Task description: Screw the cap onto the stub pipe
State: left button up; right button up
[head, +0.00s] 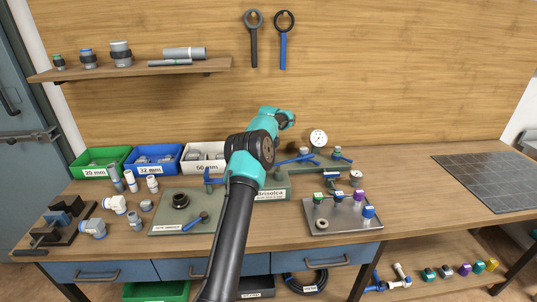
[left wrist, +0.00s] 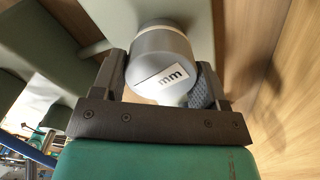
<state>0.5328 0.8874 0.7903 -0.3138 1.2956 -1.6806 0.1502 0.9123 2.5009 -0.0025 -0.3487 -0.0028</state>
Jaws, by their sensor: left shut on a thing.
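My left gripper (left wrist: 162,64) is shut on a grey round cap (left wrist: 158,62) with a white label reading "mm", seen close up in the left wrist view. One dark finger is on each side of it. A pale rim shows at the cap's far edge, and a pale green-grey surface lies just beyond; whether the cap touches a pipe I cannot tell. In the head view my left arm reaches over the middle of the bench, and its gripper and the cap are hidden behind the wrist. I cannot make out the stub pipe. My right gripper is in neither view.
A green bin (head: 103,171), a blue bin (head: 155,170) and a white bin (head: 205,168) stand at the back left. A pressure gauge (head: 318,138) and blue-handled valves are right of my arm. A grey plate (head: 320,226) holds coloured-cap fittings. A dark gridded mat (head: 490,178) lies right.

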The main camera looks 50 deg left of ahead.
pick_arm(q)
jog(key=shift+w+d+m, duration=0.1)
jog(key=shift+d+m, duration=0.15)
jog(key=shift+m, duration=0.05)
jog(key=m, duration=0.3)
jog(key=shift+a+m, duration=0.1)
jog(key=shift+m, duration=0.3)
jog(key=shift+a+r+m, duration=0.1)
jog(key=shift+m, duration=0.2)
jog(key=shift+a+r+m, duration=0.15)
jog(key=shift+m, duration=1.85)
jog(key=o, duration=1.6)
jog(key=shift+o, duration=0.5)
jog(key=shift+f, duration=0.2)
